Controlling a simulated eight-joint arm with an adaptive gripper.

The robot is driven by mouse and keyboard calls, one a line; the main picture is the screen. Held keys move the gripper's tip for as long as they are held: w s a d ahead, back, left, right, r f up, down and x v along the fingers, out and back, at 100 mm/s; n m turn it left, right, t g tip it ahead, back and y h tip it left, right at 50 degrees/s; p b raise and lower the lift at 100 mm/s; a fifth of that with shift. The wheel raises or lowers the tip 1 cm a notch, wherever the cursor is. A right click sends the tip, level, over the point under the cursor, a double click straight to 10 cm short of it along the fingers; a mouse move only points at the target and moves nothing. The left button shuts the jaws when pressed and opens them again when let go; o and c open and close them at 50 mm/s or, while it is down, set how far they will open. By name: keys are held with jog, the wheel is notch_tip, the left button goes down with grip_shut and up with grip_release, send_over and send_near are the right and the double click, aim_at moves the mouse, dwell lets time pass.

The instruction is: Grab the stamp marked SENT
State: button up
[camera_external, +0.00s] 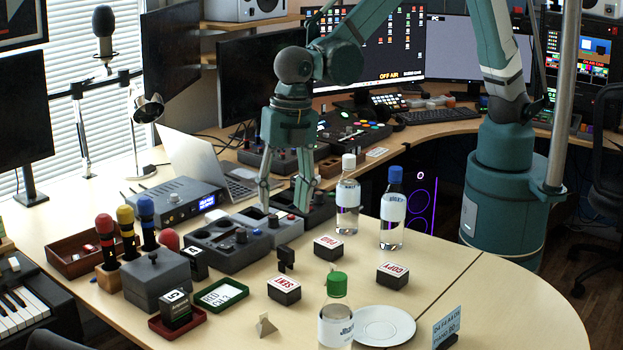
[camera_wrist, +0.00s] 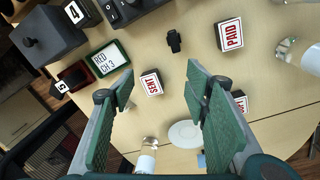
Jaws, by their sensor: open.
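The SENT stamp (camera_external: 284,290) is a small black block with a white top and red lettering, lying on the table. In the wrist view the SENT stamp (camera_wrist: 152,84) shows between the fingers, nearer the left one. My gripper (camera_external: 284,202) is open and empty, raised in front of the audio modules and apart from the stamp. Its two green fingers (camera_wrist: 160,70) spread wide in the wrist view. Similar stamps marked PAID (camera_external: 328,247) and COPY (camera_external: 392,275) lie to the right of it. In the wrist view a finger partly hides the COPY stamp.
A green-capped bottle (camera_external: 336,325) and a white plate (camera_external: 384,326) stand near the front. Two more bottles (camera_external: 347,205) (camera_external: 392,218) stand at the back right. A RED CH 3 tray (camera_external: 221,295) lies left, and a small dark stand (camera_external: 286,259) is behind the SENT stamp.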

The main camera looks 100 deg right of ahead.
aim_at(284, 283)
jog(key=a+f+n, duration=0.1)
jog(key=a+f, duration=0.2)
jog(key=a+f+n, duration=0.1)
jog(key=a+f, duration=0.2)
jog(key=w+a+f+n+g, duration=0.1)
jog(key=a+f+n, duration=0.1)
jog(key=a+f, duration=0.1)
jog(key=shift+a+f+h+p, duration=0.2)
jog(key=shift+f+h+p, duration=0.05)
jog(key=shift+h+p, duration=0.05)
jog(key=shift+f, duration=1.3)
jog(key=shift+f+b, duration=0.95)
jog(key=shift+f, duration=1.65)
jog(key=c, duration=1)
